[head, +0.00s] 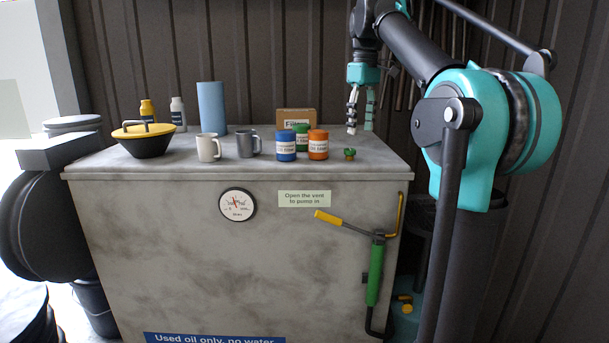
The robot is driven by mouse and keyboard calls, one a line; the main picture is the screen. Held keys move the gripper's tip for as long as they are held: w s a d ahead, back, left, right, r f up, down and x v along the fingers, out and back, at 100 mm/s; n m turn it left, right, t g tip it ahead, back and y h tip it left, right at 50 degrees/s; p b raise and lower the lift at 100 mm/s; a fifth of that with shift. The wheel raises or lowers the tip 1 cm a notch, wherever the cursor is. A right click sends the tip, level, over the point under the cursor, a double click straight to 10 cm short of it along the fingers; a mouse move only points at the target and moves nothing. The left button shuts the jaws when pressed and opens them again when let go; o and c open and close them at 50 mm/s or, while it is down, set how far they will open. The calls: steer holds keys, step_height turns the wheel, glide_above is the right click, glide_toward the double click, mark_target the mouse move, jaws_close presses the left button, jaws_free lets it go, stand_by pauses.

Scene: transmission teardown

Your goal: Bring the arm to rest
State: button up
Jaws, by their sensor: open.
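My gripper (360,110) hangs from my teal and black arm above the right end of the grey tank's top (385,152). Its fingers point down, are apart and hold nothing. A small green and orange cap-like piece (349,154) sits on the tank top just below the fingertips, toward the front. The gripper appears clear of it; the exact gap is hard to tell.
Blue (285,146), orange (318,145) and green (300,138) jars stand left of the gripper, before a cardboard box (296,116). Two mugs (208,147), a blue roll (211,108), bottles (178,114) and a yellow-lidded black bowl (144,140) stand further left. A green hand pump (375,270) is on the tank's front.

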steer(key=s+d+f+m+t, duration=0.1)
steer(key=s+f+m, duration=0.15)
steer(key=f, duration=1.05)
steer(key=s+d+f+m+t, duration=0.1)
steer(key=s+f+m, duration=0.15)
steer(key=f, duration=1.05)
steer(key=s+d+f+m+t, duration=0.2)
steer(key=s+f+m, duration=0.1)
steer(key=s+f, duration=1.4)
step_height(320, 180, down, 4)
steer(key=shift+s+f+m, duration=0.1)
steer(key=shift+s+m, duration=0.25)
steer(key=shift+m, duration=0.05)
